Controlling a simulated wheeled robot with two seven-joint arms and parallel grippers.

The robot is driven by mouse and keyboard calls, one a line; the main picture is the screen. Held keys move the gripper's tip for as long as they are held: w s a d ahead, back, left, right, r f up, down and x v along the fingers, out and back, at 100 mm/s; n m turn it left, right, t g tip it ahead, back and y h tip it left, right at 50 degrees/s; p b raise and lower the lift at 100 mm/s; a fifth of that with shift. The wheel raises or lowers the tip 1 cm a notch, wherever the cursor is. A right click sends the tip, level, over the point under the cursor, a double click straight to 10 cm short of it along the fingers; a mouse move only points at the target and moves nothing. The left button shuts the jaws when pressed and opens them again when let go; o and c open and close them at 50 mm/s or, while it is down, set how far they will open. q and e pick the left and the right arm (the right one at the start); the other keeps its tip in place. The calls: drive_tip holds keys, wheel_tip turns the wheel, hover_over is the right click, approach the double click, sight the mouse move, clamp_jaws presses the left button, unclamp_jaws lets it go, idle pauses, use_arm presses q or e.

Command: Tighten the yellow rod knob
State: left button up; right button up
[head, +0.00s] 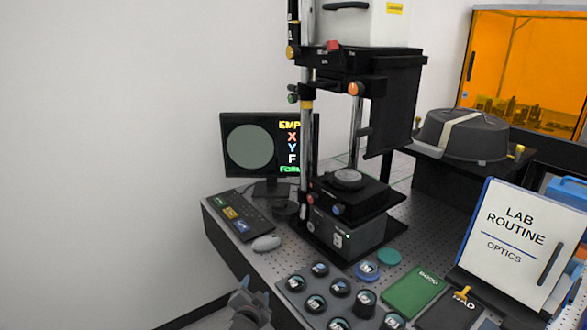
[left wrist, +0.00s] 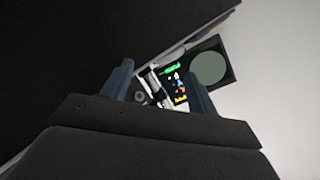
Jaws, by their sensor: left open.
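The interferometer stand (head: 308,130) rises on the bench with upright rods. A small yellow knob (head: 290,52) sits at the upper left of the stand, beside the left rod. A yellow collar (head: 307,104) circles the rod lower down. My left gripper (head: 252,294) is at the bottom of the head view, below and left of the stand, in front of the bench edge and far from the knob. In the left wrist view its two fingers (left wrist: 160,86) are apart with nothing held. I cannot make out the yellow knob there. My right gripper is not in view.
A monitor (head: 250,145), keyboard (head: 240,215) and mouse (head: 267,243) stand left of the stand. A tray of round optics (head: 290,285) lies at the front, near my left gripper. An orange knob (head: 355,89) and red knob (head: 333,45) are on the stand. Space to the left is clear.

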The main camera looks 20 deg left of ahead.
sight(289, 52)
use_arm(q)
drive_tip(key=w+d+r+m+t+h, duration=0.2)
drive_tip(key=w+r+m+h, duration=0.55)
drive_tip(key=r, duration=0.75)
drive_tip(key=w+d+r+m+t+h, duration=0.1)
drive_tip(key=w+r+m+h, duration=0.35)
drive_tip(key=r+m, duration=0.8)
drive_tip(key=w+d+r+m+t+h, duration=0.2)
drive_tip(key=w+r+m+h, duration=0.5)
drive_tip(key=r, duration=1)
drive_tip(key=w+a+r+m+g+y, duration=0.2)
drive_tip(key=a+r+m+g, duration=0.15)
drive_tip(key=r+m, duration=0.4)
drive_tip(key=w+a+r+m+g+y, duration=0.2)
drive_tip(key=a+r+m, duration=0.3)
drive_tip(key=r, duration=0.5)
drive_tip(key=p+x, duration=0.4)
drive_tip(key=x, duration=0.2)
drive_tip(key=shift+w, duration=0.3)
drive_tip(key=shift+w+d, duration=0.35)
drive_tip(key=shift+w, duration=0.05)
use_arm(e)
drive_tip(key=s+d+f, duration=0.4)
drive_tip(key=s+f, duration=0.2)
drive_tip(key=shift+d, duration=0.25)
use_arm(q)
drive_tip(key=shift+f, duration=0.1)
drive_tip(key=shift+c, duration=0.2)
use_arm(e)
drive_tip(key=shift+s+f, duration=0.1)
